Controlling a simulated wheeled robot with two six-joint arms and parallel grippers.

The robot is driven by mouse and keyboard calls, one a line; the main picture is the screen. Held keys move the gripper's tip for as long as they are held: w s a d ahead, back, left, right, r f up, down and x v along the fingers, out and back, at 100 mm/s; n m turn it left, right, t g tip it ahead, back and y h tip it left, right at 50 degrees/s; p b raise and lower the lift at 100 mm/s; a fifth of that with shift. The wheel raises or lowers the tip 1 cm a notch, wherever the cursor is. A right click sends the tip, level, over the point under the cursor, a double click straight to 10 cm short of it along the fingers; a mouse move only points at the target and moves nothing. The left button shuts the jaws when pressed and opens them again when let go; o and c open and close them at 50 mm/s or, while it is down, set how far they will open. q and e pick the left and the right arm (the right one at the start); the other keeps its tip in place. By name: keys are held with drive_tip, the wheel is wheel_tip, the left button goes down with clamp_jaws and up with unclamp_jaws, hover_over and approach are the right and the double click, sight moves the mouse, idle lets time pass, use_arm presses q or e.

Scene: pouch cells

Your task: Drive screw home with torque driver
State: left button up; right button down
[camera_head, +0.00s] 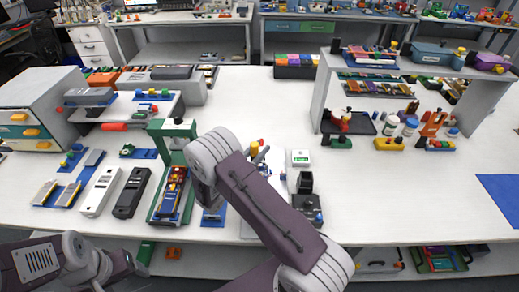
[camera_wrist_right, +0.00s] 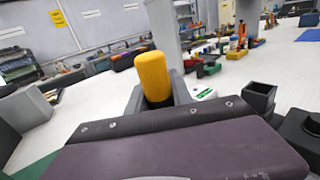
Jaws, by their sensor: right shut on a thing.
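The torque driver appears as an upright yellow handle (camera_wrist_right: 153,76) in the right wrist view. Its top also shows just past my forearm in the head view (camera_head: 254,148). My right gripper (camera_wrist_right: 158,97) is shut around the handle, with grey jaws on both sides. In the head view my own wrist and forearm hide most of this gripper. The driver's lower end and tip are hidden. I cannot make out the screw in either view. My left arm is at the lower left of the head view, and its gripper does not show.
A green press-like stand (camera_head: 158,130) is left of my right arm. A black device (camera_head: 127,192) and a white device (camera_head: 99,192) lie further left. A white-and-green box (camera_head: 300,158) and a black square holder (camera_head: 305,182) stand on the right. The right front table is clear.

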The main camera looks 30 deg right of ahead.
wheel_tip(320, 180, up, 7)
drive_tip(key=p, duration=0.5)
drive_tip(key=shift+p, duration=0.4)
